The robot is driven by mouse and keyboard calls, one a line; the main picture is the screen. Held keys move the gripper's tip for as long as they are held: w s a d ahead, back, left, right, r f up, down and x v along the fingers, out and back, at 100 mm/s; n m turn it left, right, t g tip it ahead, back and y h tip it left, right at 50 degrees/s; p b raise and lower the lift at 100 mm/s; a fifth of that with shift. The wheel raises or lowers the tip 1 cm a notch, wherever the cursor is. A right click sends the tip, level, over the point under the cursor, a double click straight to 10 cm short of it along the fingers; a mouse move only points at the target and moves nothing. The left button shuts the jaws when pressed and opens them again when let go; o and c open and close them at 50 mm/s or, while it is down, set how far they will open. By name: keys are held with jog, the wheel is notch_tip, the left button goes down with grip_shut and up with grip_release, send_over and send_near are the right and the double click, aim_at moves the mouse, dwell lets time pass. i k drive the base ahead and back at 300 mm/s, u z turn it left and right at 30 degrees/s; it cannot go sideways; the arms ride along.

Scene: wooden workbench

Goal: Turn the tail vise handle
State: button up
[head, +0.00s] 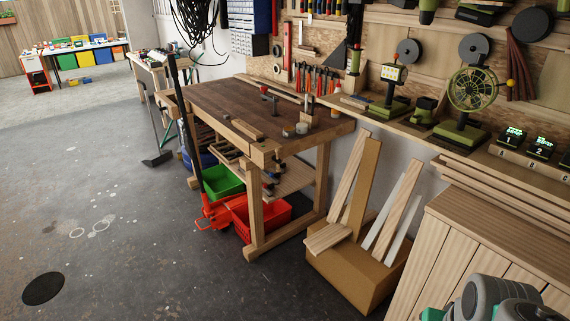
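The wooden workbench (215,97) stands in the middle of the head view, with a dark brown top and pale edges. At its near corner is a light wooden vise jaw (262,153). Small dark metal parts (268,182) show below that corner, beside the front leg. The vise handle may be among them, but they are too small to tell apart. My gripper is out of view. Grey rounded links of my arm (490,295) show at the lower right, well away from the bench, with the wooden cabinet between.
A cardboard box (345,268) with upright planks stands right of the bench. A slatted wooden cabinet (450,250) is nearer at right. Red (262,220) and green (221,181) bins sit under the bench.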

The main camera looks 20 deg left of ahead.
aim_at(277, 159)
jog(key=z, duration=0.4)
jog(key=k, duration=0.5)
jog(key=i, duration=1.45)
jog(key=u, duration=1.7)
jog(key=i, duration=1.1)
jog(key=u, duration=1.2)
